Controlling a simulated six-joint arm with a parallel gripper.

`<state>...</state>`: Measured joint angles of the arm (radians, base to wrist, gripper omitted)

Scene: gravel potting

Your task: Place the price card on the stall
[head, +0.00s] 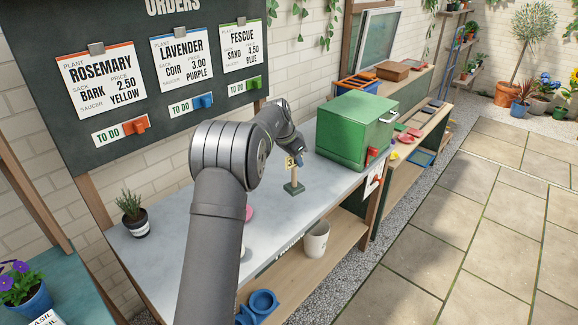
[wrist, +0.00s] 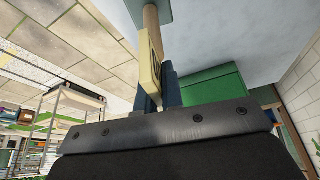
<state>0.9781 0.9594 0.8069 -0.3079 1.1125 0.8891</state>
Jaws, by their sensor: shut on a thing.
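The price card (head: 290,162) is a small cream card with a 3, on a wooden post (head: 294,176) with a green square base (head: 293,188). It stands upright over the grey bench top in the head view; I cannot tell if the base touches the bench. My gripper (head: 293,151) is at its upper end, shut on it. In the wrist view the card (wrist: 150,82) sits between my dark blue fingers (wrist: 160,92), seen edge-on, with the post and base above. A teal table (head: 85,275) at the lower left may be the stall; I cannot tell for certain.
A green box (head: 352,133) stands right of the card. A potted herb (head: 132,215) is on the bench's left end. On the teal table are a purple-flowered pot (head: 27,297) and a name card (head: 48,319). A white pot (head: 316,240) is on the shelf below. The order board (head: 100,140) hangs behind.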

